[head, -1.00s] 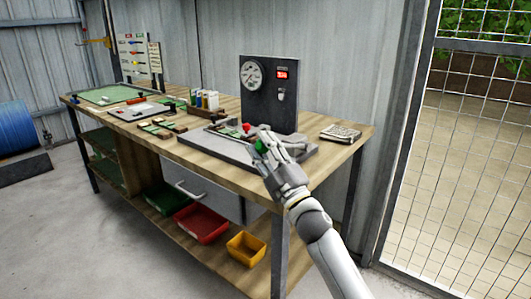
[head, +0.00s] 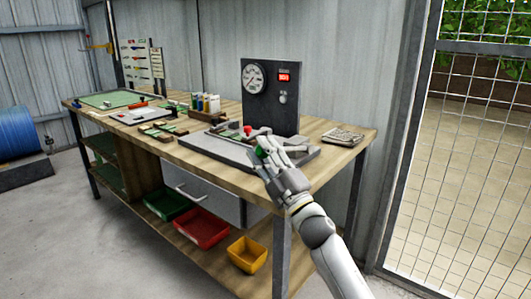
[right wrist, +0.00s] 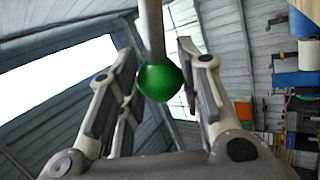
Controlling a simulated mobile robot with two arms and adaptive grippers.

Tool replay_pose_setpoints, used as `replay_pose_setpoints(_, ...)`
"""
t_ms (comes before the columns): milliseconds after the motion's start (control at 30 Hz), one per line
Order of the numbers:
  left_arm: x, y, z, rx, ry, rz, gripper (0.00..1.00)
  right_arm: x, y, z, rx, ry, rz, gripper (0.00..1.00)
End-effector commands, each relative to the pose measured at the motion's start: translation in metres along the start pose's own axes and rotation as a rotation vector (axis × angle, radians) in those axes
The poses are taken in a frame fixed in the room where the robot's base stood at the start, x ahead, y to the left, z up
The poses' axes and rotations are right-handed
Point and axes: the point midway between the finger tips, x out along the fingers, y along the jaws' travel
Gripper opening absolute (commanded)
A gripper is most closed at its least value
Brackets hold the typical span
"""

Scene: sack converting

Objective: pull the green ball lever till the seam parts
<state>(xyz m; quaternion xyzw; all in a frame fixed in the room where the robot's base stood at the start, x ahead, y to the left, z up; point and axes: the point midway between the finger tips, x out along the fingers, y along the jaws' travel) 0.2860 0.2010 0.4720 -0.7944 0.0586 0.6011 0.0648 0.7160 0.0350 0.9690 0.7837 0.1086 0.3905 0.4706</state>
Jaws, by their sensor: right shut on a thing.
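The green ball (right wrist: 160,82) sits on the end of a grey lever rod (right wrist: 152,30) in the right wrist view, between the two fingers of my right gripper (right wrist: 160,95). In the head view my right gripper (head: 264,150) is at the front edge of the grey tester base (head: 208,145), closed on the green ball (head: 259,154), which shows only in part. Behind it stands the dark upright panel (head: 270,110) with a round dial (head: 253,78) and a red display (head: 285,76). The clamped seam is hidden or too small to make out. My left gripper is out of view.
A red knob (head: 247,130) is on the tester, just behind my right gripper. A stack of sacks (head: 342,135) lies at the bench's right end. Red (head: 203,228) and yellow (head: 247,254) bins sit on the lower shelf.

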Motion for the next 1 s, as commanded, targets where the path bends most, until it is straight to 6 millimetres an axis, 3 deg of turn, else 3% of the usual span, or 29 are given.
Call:
replay_pose_setpoints(100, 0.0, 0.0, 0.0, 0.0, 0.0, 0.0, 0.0, 0.002, -0.001, -0.006, -0.001, 0.011, -0.001, 0.0)
replay_pose_setpoints(133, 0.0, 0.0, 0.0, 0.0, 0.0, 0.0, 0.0, 0.002, -0.001, -0.006, -0.001, 0.011, -0.001, 0.34)
replay_pose_setpoints(300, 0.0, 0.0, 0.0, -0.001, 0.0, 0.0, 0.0, 0.001, -0.001, -0.004, 0.0, 0.008, 0.0, 0.56)
replay_pose_setpoints(733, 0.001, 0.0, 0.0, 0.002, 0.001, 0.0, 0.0, -0.006, -0.001, -0.001, 0.001, 0.002, 0.0, 0.56)
replay_pose_setpoints(1000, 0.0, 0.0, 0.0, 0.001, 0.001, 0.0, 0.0, -0.052, -0.002, -0.001, 0.002, 0.002, -0.002, 0.56)
